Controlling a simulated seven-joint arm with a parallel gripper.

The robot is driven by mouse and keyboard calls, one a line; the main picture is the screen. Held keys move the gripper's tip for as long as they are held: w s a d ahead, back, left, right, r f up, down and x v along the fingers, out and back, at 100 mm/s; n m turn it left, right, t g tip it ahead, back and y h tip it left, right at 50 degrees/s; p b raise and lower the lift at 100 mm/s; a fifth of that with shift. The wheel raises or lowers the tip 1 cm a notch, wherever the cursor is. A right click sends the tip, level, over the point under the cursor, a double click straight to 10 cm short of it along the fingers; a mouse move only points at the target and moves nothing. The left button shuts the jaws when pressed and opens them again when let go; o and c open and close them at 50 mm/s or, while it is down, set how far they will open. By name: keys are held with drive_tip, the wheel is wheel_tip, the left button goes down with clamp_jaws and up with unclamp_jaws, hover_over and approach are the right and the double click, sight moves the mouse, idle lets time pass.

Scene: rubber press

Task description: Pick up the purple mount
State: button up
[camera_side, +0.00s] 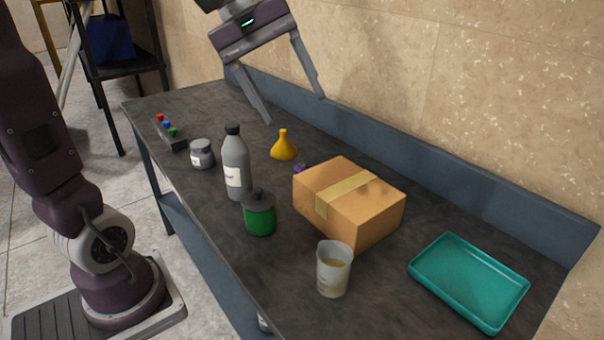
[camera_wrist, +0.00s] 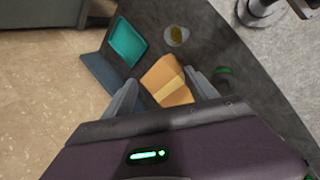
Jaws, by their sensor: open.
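The purple mount (camera_side: 300,168) shows as a small purple patch just behind the left corner of the cardboard box, near the yellow funnel. The box hides most of it in the side view, and I cannot make it out in the wrist view. My gripper (camera_side: 294,109) is open and empty, high above the back of the bench, with its fingers pointing down. In the wrist view, my gripper (camera_wrist: 163,77) has its two fingers spread apart, with part of the box showing between and beyond them.
The cardboard box (camera_side: 352,211) stands mid-bench; a yellow funnel (camera_side: 284,147) is behind. A grey bottle (camera_side: 236,165), grey jar (camera_side: 202,154), green jar (camera_side: 260,216) and beaker (camera_side: 333,270) stand along the front. A teal tray (camera_side: 468,283) lies right. A raised ledge (camera_side: 430,166) lines the back.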

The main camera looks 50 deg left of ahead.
drive_tip(key=w+a+f+n+t+h, duration=0.15)
drive_tip(key=w+a+n+h, duration=0.25)
drive_tip(key=w+a+n, duration=0.7)
drive_tip(key=w+a+f+n+t+h, duration=0.1)
drive_tip(key=w+a+n+t, duration=0.15)
drive_tip(key=a, duration=0.55)
drive_tip(key=w+a+f+n+t, duration=0.2)
drive_tip(key=a+n, duration=0.1)
drive_tip(key=a, duration=0.6)
approach(299, 167)
drive_tip(key=x, duration=0.3)
drive_tip(key=shift+w+f, duration=0.25)
drive_tip(key=x, duration=0.7)
drive_tip(key=shift+w+d+f, duration=0.1)
drive_tip(key=shift+w+f, duration=0.1)
drive_tip(key=shift+f, duration=0.05)
drive_tip(key=shift+c, duration=0.5)
clamp_jaws()
